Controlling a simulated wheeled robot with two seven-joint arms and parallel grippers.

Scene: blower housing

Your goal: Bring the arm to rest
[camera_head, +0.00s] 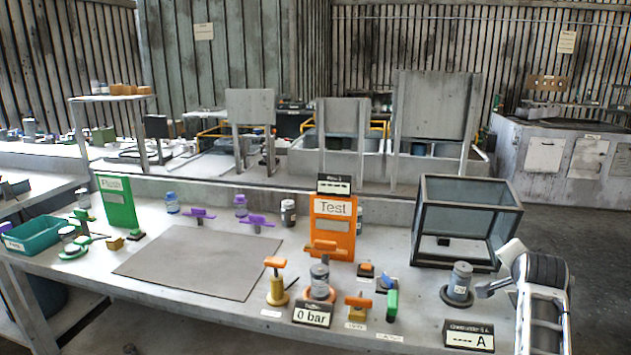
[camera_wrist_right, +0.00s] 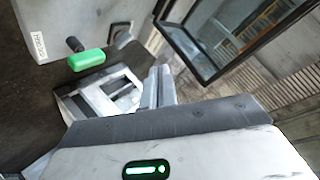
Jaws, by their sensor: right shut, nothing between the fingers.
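My right arm comes in at the lower right of the head view. Its gripper (camera_head: 487,290) is at the right end of the bench, beside the grey cylinder on a round base (camera_head: 459,283) and in front of the glass-walled box (camera_head: 466,222). In the right wrist view the fingers (camera_wrist_right: 160,85) are shut together with nothing between them. I cannot tell from these frames whether the gripper touches the cylinder. My left gripper is not in view.
An orange "Test" board (camera_head: 332,228), a "0 bar" display (camera_head: 312,314) and an "A" display (camera_head: 468,336) stand nearby. A bare grey mat (camera_head: 200,262) lies left of centre. Floor is open at right.

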